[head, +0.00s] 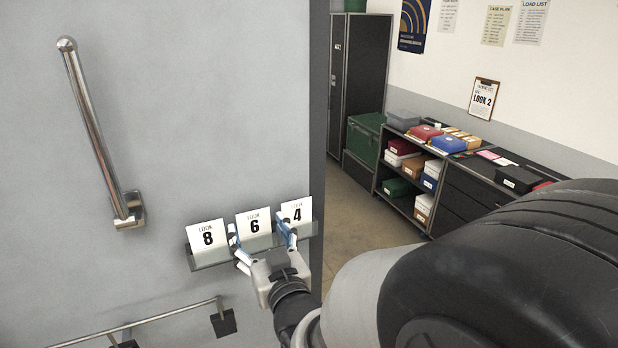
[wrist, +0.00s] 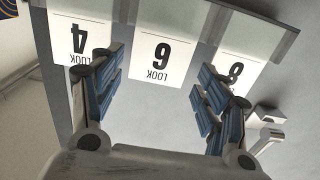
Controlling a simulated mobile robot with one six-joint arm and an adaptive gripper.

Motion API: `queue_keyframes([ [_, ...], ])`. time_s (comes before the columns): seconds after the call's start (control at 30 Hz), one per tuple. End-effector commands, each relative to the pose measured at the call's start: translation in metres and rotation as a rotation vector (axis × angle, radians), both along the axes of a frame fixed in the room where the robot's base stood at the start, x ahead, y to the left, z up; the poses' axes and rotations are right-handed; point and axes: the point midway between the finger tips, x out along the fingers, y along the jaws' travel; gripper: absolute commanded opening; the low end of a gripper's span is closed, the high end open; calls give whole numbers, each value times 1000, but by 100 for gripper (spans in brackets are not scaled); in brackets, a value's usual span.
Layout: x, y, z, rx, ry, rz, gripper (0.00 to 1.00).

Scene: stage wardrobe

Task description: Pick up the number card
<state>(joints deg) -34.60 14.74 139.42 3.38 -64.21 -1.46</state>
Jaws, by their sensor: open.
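Three white number cards stand in a row in a narrow grey holder (head: 208,259) on a grey panel. They read LOOK 8 (head: 207,237), LOOK 6 (head: 254,222) and LOOK 4 (head: 297,211), left to right. My gripper (head: 261,238) is open in front of the middle card. In the wrist view the cards appear upside down. There the 6 card (wrist: 160,46) lies between the spread blue-padded fingers of my gripper (wrist: 158,80), with nothing gripped. The left finger overlaps the 4 card (wrist: 82,30) and the right one the 8 card (wrist: 240,50).
A metal handle (head: 95,135) is on the panel at the upper left. A rail (head: 150,320) with dark clips runs below the holder. The panel's edge (head: 317,120) is just right of the cards. Shelves with boxes (head: 420,175) stand far behind at right.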

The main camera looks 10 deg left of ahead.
Motion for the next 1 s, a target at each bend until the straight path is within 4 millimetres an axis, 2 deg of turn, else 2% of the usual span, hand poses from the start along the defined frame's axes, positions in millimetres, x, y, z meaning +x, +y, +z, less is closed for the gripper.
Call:
queue_keyframes([
  [0.1,16,8,1,1,-1,-1,68],
  [0.2,22,12,0,0,0,-1,68],
  [0.43,23,13,0,0,0,-1,68],
  [0.73,23,13,0,0,0,-1,49],
  [1.0,23,13,0,0,0,-1,48],
])
